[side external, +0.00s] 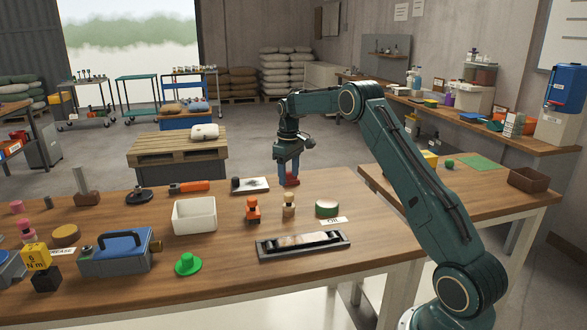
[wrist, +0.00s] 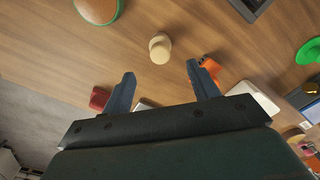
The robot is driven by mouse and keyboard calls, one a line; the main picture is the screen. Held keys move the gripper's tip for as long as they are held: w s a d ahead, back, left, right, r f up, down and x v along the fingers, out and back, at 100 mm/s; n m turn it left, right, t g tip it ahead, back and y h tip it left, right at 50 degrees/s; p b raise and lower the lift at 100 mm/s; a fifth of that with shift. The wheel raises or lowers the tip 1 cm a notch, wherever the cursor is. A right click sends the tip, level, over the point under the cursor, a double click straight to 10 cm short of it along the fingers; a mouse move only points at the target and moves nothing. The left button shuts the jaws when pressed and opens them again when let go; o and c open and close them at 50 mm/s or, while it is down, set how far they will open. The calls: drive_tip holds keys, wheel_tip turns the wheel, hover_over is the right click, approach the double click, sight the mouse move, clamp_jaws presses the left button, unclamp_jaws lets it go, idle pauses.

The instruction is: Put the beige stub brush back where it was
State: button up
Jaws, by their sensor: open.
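The beige stub brush (side external: 289,207) stands upright on the wooden table in the side view, between an orange stub item and a green round pot. In the wrist view the brush (wrist: 160,47) shows from above, just beyond the gap between my fingertips. My gripper (side external: 289,170) hangs pointing down over the table's far edge area, behind the brush. In the wrist view my gripper (wrist: 160,70) is open, with nothing between its fingers. It is apart from the brush. The place where the brush was before cannot be told from these frames.
An orange item (side external: 253,209) and a green pot (side external: 327,208) flank the brush. A dark red block (side external: 292,181) sits close to my fingers. A white bin (side external: 178,220), a black tray (side external: 270,253) and a green hat-shaped item (side external: 187,264) stand nearby. Bare wood lies right of the pot.

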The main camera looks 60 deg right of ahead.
drive_tip(key=shift+r, duration=1.05)
drive_tip(key=s+a+r+t, duration=0.1)
drive_tip(key=s+a+r, duration=0.4)
drive_tip(key=a+r, duration=0.35)
drive_tip(key=s+a+r+t, duration=0.1)
drive_tip(key=s+a+r, duration=0.55)
drive_tip(key=a, duration=0.25)
drive_tip(key=s+a+f+t, duration=0.1)
drive_tip(key=s+a, duration=0.5)
drive_tip(key=s, duration=0.5)
drive_tip(key=s+a+f+t, duration=0.2)
drive_tip(key=s+a, duration=0.5)
drive_tip(key=s, duration=0.4)
drive_tip(key=shift+f+t, duration=0.15)
drive_tip(key=shift+t, duration=0.15)
